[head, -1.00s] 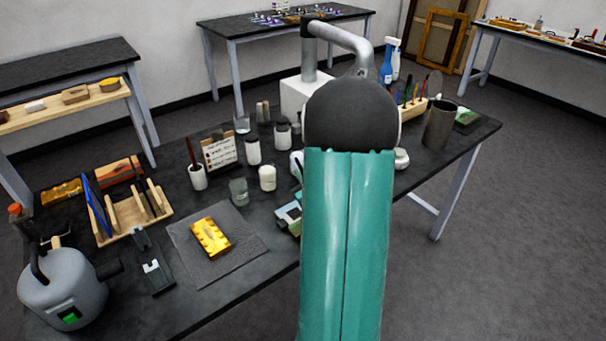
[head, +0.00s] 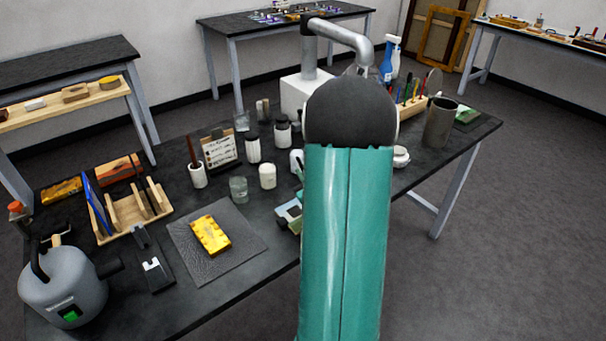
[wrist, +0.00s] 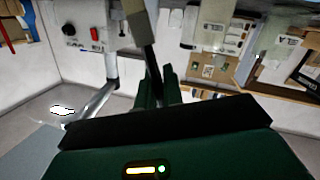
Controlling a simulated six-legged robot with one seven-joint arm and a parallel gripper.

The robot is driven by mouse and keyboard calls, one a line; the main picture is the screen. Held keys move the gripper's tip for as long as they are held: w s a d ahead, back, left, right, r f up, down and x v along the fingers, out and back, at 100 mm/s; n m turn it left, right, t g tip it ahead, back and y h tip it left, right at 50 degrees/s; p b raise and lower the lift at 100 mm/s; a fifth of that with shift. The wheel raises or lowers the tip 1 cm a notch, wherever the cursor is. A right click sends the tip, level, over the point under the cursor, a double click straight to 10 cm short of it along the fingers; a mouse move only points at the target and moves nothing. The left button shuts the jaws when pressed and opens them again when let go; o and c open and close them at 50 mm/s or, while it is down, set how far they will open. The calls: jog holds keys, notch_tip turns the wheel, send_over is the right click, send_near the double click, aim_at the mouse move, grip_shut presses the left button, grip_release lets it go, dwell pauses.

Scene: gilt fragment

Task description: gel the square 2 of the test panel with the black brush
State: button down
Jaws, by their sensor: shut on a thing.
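My gripper (wrist: 158,92) shows in the wrist view, its dark green fingers shut on a thin dark handle. The handle runs up in the picture to a wider olive-tan end (wrist: 137,22). It looks like the black brush (wrist: 150,62), though its bristles are not clear. In the head view my arm hides the gripper and the brush. I cannot pick out the test panel or its square 2 for sure. A pale, small flat piece (head: 288,213) lies on the table, partly behind my arm. A gold fragment (head: 210,235) lies on a grey mat (head: 185,252).
The dark table (head: 240,297) holds a wooden rack (head: 125,215), a grey kettle-like vessel (head: 68,285), a card on a stand (head: 219,150), a glass (head: 238,190), several jars and a metal cylinder (head: 438,125). Tools stand in a holder (head: 412,108) at the right. Its front edge is clear.

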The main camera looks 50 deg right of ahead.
jog(key=shift+s+d+f, duration=0.1)
jog(key=shift+s+d, duration=0.15)
jog(key=shift+d, duration=0.8)
jog(key=shift+a, duration=0.15)
jog(key=shift+w+a, duration=0.15)
jog(key=shift+a, duration=0.45)
jog(key=shift+w+a, duration=0.15)
jog(key=shift+a, duration=0.4)
jog(key=shift+s+d, duration=0.15)
jog(key=shift+d, duration=0.5)
jog(key=shift+s+d, duration=0.15)
jog(key=shift+d, duration=0.5)
jog(key=shift+w+a, duration=0.15)
jog(key=shift+a, duration=0.5)
jog(key=shift+w+a, duration=0.15)
jog(key=shift+a, duration=0.5)
jog(key=shift+s+d, duration=0.15)
jog(key=shift+d, duration=0.5)
jog(key=shift+s+d, duration=0.15)
jog(key=shift+d, duration=0.5)
jog(key=shift+a, duration=0.15)
